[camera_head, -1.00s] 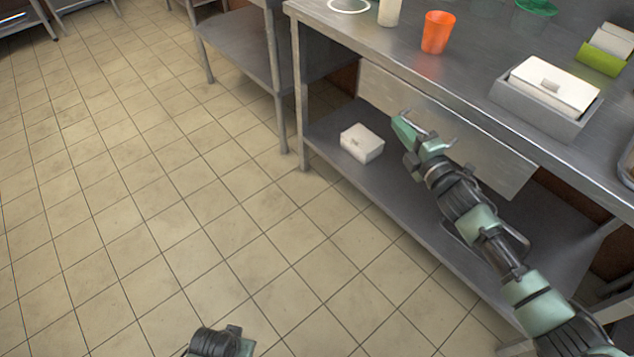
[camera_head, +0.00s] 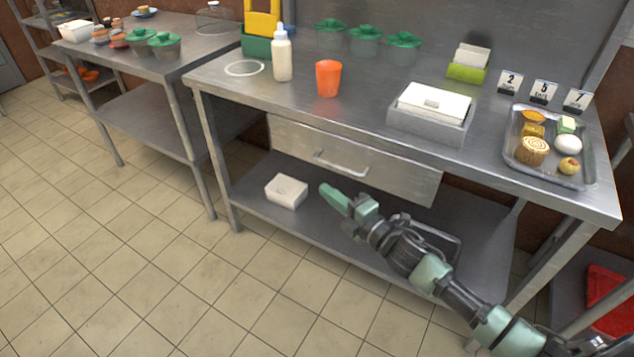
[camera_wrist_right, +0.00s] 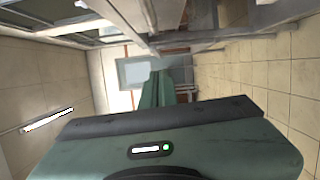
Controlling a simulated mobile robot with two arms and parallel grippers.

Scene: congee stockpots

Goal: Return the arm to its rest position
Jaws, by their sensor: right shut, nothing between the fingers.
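My right arm comes in from the lower right in the head view. Its gripper (camera_head: 333,197) is shut and empty. It shows in front of the lower shelf, below the closed metal drawer (camera_head: 352,166) and just right of a white box (camera_head: 286,191). In the right wrist view the green gripper body fills the lower middle, and the gripper's fingers (camera_wrist_right: 158,88) lie together with nothing between them. My left gripper does not show in the head view now.
The steel table (camera_head: 230,86) above carries an orange cup (camera_head: 328,78), a white bottle (camera_head: 282,56), a grey box with a white lid (camera_head: 432,121) and a food tray (camera_head: 507,152). A second table (camera_head: 190,62) stands at left. The tiled floor in front is clear.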

